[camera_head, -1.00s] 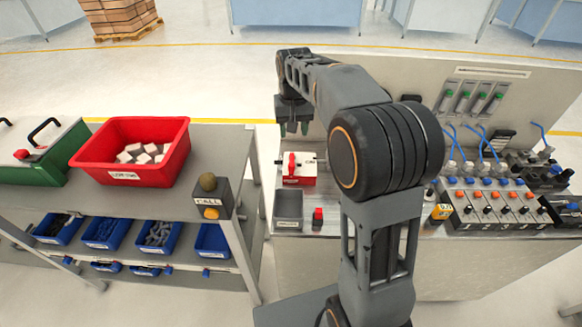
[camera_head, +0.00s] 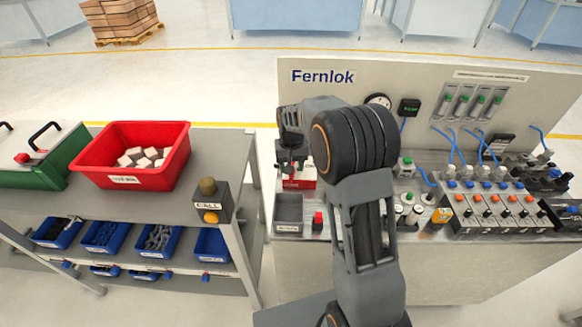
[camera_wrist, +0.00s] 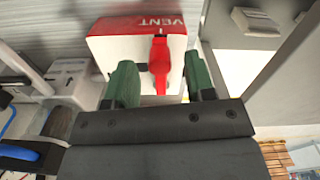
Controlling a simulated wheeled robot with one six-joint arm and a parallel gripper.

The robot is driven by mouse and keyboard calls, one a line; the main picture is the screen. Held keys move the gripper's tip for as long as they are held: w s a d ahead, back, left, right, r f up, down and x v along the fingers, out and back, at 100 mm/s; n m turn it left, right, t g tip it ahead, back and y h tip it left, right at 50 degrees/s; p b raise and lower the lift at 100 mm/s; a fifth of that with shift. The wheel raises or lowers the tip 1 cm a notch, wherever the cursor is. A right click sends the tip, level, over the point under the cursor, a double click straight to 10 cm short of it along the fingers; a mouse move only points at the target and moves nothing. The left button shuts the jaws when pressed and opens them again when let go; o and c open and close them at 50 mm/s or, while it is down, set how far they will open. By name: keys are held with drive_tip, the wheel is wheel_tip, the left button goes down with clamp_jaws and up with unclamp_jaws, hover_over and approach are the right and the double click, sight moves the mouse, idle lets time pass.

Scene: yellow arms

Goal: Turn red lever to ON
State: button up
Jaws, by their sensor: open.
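The red lever (camera_wrist: 159,66) stands on a white and red box (camera_wrist: 120,42) marked "VENT" in the wrist view. My gripper (camera_wrist: 160,80) is open, with one green finger on each side of the lever. Small gaps show between the fingers and the lever, so it is not gripped. In the head view the box (camera_head: 299,180) sits on the bench at the left end, mostly hidden behind my arm and gripper. The lever cannot be made out there. No ON mark is readable in either view.
Cylinders and valves (camera_head: 485,205) crowd the bench to the right. A red bin (camera_head: 137,158) stands on the left cart.

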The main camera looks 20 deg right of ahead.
drive_tip(key=shift+f, duration=0.5)
drive_tip(key=shift+c, duration=0.3)
clamp_jaws()
